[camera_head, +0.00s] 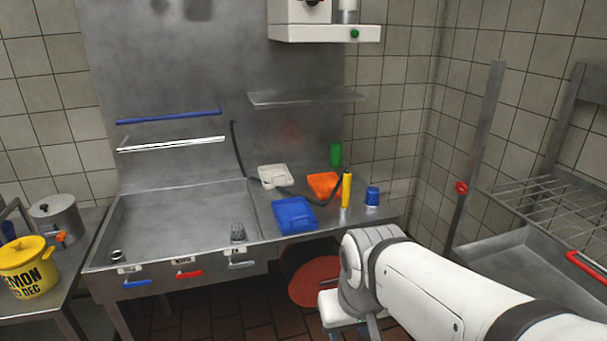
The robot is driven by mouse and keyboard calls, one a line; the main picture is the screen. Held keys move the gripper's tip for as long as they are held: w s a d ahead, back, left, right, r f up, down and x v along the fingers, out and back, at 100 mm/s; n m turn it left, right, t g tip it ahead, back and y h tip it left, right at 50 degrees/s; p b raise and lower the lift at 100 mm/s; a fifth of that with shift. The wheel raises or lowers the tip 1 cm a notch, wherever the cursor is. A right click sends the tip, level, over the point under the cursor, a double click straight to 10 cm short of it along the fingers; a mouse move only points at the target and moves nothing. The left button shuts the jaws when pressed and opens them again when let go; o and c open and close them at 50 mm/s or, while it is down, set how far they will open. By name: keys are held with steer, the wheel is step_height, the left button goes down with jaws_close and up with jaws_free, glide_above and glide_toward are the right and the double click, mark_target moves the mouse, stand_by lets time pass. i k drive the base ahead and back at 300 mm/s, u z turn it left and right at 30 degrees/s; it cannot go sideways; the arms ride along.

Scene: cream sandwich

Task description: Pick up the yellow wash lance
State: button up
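The yellow wash lance (346,190) stands roughly upright at the front right part of the steel counter, with a dark hose running to it from the left. A blue tray lies to its left and a blue cup to its right. My white arm reaches in from the lower right, and its end is low, in front of the counter and below the lance. My gripper's fingers cannot be made out, and the arm is clearly apart from the lance.
Close to the lance are the blue tray (294,215), orange container (324,184), green cup (336,154) and blue cup (372,196). A steel sink (175,225) is left. A wire rack (550,205) stands right. A yellow bucket (27,272) sits far left.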

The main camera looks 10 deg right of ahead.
mark_target(347, 178)
steer(key=z, duration=0.25)
steer(key=i, duration=1.45)
steer(key=z, duration=0.6)
steer(key=k, duration=0.85)
steer(key=z, duration=0.2)
steer(key=i, duration=0.9)
steer(key=u, duration=0.1)
